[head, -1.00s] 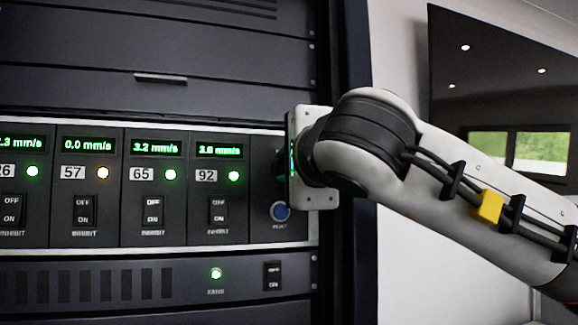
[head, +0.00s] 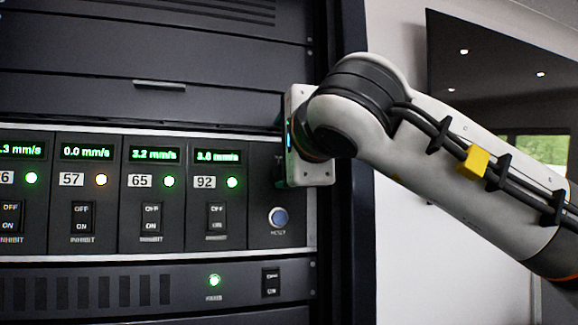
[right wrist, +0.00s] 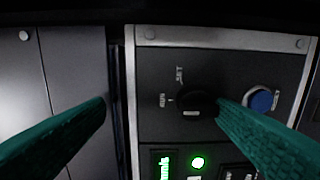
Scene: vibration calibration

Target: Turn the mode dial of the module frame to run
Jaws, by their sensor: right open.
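The mode dial (right wrist: 194,103) is a round black knob on the dark end panel of the module frame (right wrist: 146,80). In the right wrist view it has a RUN label to its left and a SET label above. I cannot tell which label it points to. My right gripper (right wrist: 160,104) is open, its two green fingers reaching towards the panel. The right-hand fingertip overlaps the dial's edge in the picture; contact is unclear. The other fingertip is well left of the dial. In the head view my right wrist hides the dial. My left gripper is not in view.
A blue reset button (head: 278,217) sits below the dial in the head view and right of it in the wrist view (right wrist: 261,100). Modules with green displays and inhibit switches (head: 216,217) stand to the left. A fan panel (head: 240,285) lies below.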

